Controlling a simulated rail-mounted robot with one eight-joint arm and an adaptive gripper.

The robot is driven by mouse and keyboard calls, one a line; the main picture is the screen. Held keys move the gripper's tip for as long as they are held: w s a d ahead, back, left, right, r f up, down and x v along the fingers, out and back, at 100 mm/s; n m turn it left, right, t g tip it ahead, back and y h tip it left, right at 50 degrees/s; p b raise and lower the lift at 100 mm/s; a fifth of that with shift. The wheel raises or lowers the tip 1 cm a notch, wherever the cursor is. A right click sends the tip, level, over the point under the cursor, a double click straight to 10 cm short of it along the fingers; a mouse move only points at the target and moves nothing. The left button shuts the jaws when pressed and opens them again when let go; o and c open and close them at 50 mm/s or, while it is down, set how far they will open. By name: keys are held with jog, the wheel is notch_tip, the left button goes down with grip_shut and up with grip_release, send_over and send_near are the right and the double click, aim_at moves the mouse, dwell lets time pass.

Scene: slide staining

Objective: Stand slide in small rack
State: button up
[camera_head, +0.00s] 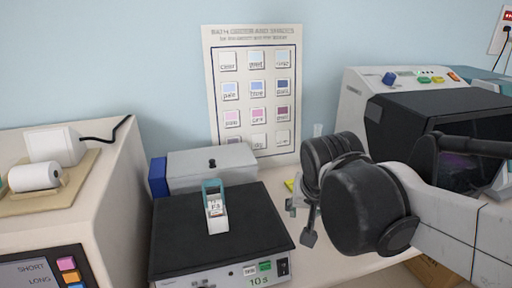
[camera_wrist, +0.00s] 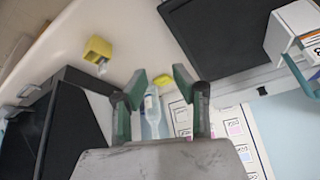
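My gripper (camera_head: 300,220) hangs at the right of the black-topped heating unit, apart from it. In the wrist view its two fingers (camera_wrist: 161,77) are spread with a gap between them, and nothing is clearly held. A pale translucent object (camera_wrist: 153,112) shows between the fingers, farther off; I cannot tell what it is. A small white and teal holder (camera_head: 215,208) with a printed label stands on the black plate; it also shows in the wrist view (camera_wrist: 292,32). I cannot tell whether it is the small rack. No slide can be made out for certain.
The black plate (camera_head: 180,235) is otherwise bare. A grey box (camera_head: 205,163) stands behind it. A colour chart (camera_head: 255,90) is on the wall. A machine (camera_head: 18,240) stands left and another (camera_head: 390,85) right. In the wrist view, a yellow block (camera_wrist: 97,47) lies on the bench.

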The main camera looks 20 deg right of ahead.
jog(key=s+a+n+t+y, duration=0.2)
jog(key=s+a+n, duration=0.2)
jog(key=a, duration=0.4)
jog(key=shift+n, duration=0.7)
jog(key=shift+f, duration=0.1)
jog(key=shift+f+b, duration=0.75)
jog(key=shift+b, duration=0.05)
